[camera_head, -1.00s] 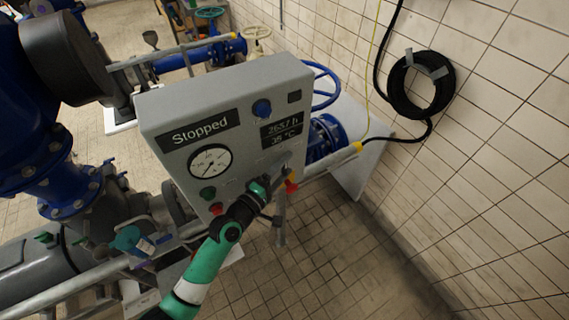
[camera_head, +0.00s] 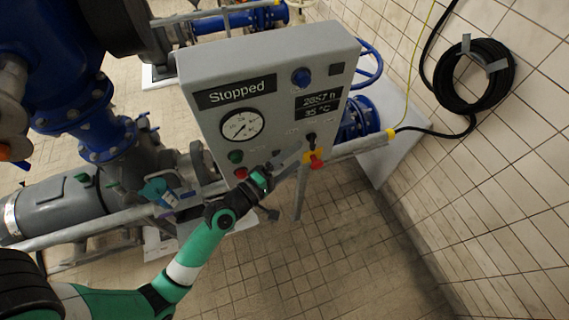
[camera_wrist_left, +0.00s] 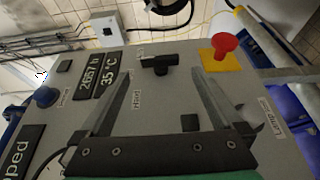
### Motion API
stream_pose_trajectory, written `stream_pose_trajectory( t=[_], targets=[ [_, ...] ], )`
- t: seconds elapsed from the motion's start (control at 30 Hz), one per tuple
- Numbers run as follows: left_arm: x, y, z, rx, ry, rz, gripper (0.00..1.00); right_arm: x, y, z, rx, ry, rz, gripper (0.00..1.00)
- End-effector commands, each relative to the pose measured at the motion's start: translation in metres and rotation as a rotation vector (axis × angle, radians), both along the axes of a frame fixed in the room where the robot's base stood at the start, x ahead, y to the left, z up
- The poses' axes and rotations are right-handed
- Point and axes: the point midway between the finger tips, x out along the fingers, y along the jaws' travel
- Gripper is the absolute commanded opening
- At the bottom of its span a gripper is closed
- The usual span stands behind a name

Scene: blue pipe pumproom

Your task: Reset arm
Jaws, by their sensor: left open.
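My left arm reaches in from the lower left in the head view. Its gripper (camera_head: 288,160) is in front of the lower part of a grey control panel (camera_head: 215,70), and the jaws are open. In the left wrist view the two fingers (camera_wrist_left: 160,95) stand apart, with a black rotary switch (camera_wrist_left: 159,65) seen beyond and between them. I see nothing held. The switch also shows in the head view (camera_head: 311,139), just right of the gripper, above the red emergency stop button (camera_head: 316,163). My right gripper is not in view.
The panel has a "Stopped" display (camera_head: 235,92), a gauge (camera_head: 241,125) and a blue button (camera_head: 301,77). A metal rail (camera_head: 350,148) runs beside it. Blue pipes stand left. A black hose coil (camera_head: 478,75) hangs on the tiled wall. The floor at lower right is clear.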

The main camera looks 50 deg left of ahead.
Motion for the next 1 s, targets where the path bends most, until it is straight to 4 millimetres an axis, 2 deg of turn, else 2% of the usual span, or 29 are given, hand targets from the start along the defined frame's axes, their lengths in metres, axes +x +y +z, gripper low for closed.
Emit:
stream_pose_trajectory(
  t=[0.1,0.23,0.83,0.93,0.97,1.0],
  targets=[
    [-0.023,-0.002,-0.003,0.0,0.001,0.001,1.0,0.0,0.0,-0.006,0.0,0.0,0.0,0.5],
    [-0.035,-0.003,-0.001,0.001,0.001,0.001,1.0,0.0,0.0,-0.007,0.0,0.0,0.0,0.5],
    [-0.036,-0.004,0.001,0.001,0.0,-0.002,1.0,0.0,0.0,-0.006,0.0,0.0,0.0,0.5],
    [-0.03,-0.012,0.018,0.007,-0.016,-0.023,1.0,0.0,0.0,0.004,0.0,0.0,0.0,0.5],
    [-0.025,-0.014,0.029,0.012,-0.032,-0.033,1.0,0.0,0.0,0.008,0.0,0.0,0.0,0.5],
    [-0.017,-0.019,0.048,0.022,-0.06,-0.048,1.0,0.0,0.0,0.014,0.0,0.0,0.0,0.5]
  ],
)
